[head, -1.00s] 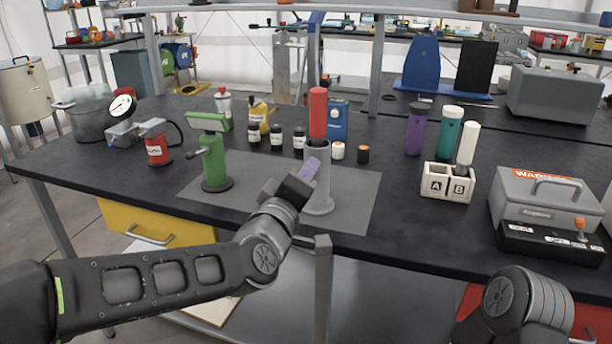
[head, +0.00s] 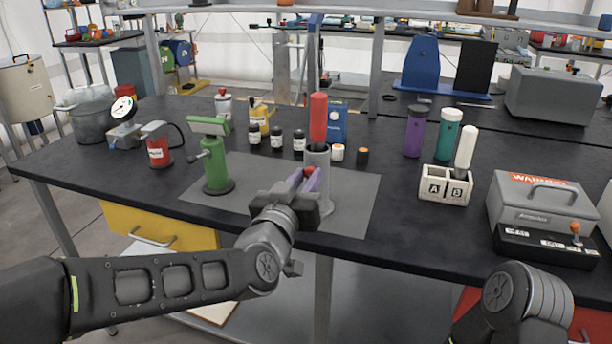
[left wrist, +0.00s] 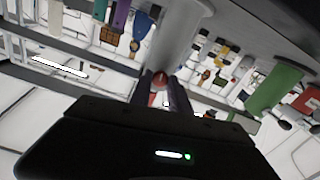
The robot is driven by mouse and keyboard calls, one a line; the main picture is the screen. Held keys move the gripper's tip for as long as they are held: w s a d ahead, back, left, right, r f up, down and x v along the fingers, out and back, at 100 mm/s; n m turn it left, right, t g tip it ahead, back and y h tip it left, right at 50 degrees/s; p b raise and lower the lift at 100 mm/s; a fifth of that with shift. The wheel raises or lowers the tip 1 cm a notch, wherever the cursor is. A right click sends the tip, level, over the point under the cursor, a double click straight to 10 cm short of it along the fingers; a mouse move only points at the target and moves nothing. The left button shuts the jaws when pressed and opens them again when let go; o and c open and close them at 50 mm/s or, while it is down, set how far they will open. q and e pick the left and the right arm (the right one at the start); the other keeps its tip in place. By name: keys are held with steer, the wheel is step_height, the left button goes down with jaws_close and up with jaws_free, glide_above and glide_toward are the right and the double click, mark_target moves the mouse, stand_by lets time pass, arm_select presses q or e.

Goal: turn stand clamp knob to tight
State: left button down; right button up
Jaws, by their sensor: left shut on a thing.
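The grey tube-shaped stand (head: 318,160) stands upright on the grey mat (head: 355,205), with a red-topped cylinder (head: 318,118) upright in its top. The stand's small red clamp knob (head: 309,171) is on the side facing my left gripper. My left gripper (head: 307,181), with purple fingers, is shut on this knob. In the left wrist view the knob (left wrist: 159,78) shows between the two fingertips (left wrist: 160,85), against the pale stand (left wrist: 178,38). The fingers partly hide the knob, and I cannot tell how tight it is. My right gripper is out of view.
A green stand (head: 215,160) with a side handle is left on the mat. Several small bottles (head: 276,138) stand behind. A white A/B holder (head: 445,187) and a grey case (head: 543,205) are to the right. The mat's right part is clear.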

arm_select(q)
steer(key=shift+m, duration=1)
steer(key=c, duration=1.2)
jaws_free()
steer(key=shift+s, duration=0.1)
steer(key=v, duration=0.7)
steer(key=shift+s, duration=0.3)
steer(key=shift+a, duration=0.1)
